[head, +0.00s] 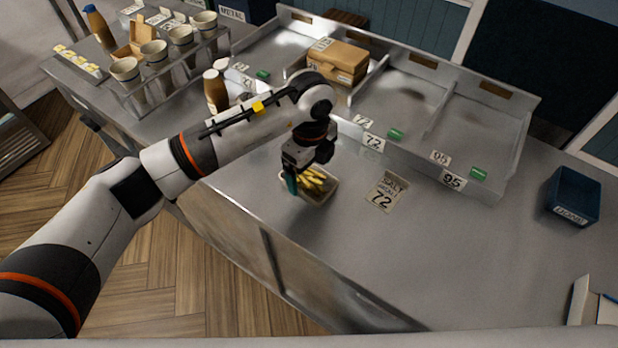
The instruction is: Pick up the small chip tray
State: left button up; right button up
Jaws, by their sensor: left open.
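The small chip tray (325,196) sits on the steel counter near its front edge, with yellow chips (311,181) in it. My left gripper (302,182) is above the tray's left side, pointing down, with a green finger at the tray's left end. It is open, and partly covers the tray's back and left. Whether the fingers touch the tray cannot be told. My right gripper is not in view.
A card reading 72 (387,191) lies right of the tray. Behind are divided steel bays with a cardboard box (338,62). A brown bottle (215,91) and a rack of cups (155,55) stand left. A blue bin (573,196) stands right. The counter's right middle is clear.

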aim_at(308, 186)
pick_arm(q)
jog(key=shift+s+a+f+p, duration=0.1)
jog(key=shift+s+f+p, duration=0.1)
jog(key=shift+f, duration=0.35)
jog(key=shift+s+a+f+p, duration=0.1)
jog(key=shift+f+p, duration=0.05)
jog(key=shift+f, duration=0.4)
jog(key=shift+w+f, duration=0.15)
jog(key=shift+f, duration=0.4)
jog(key=shift+d+r, duration=0.1)
jog(key=c, duration=1.1)
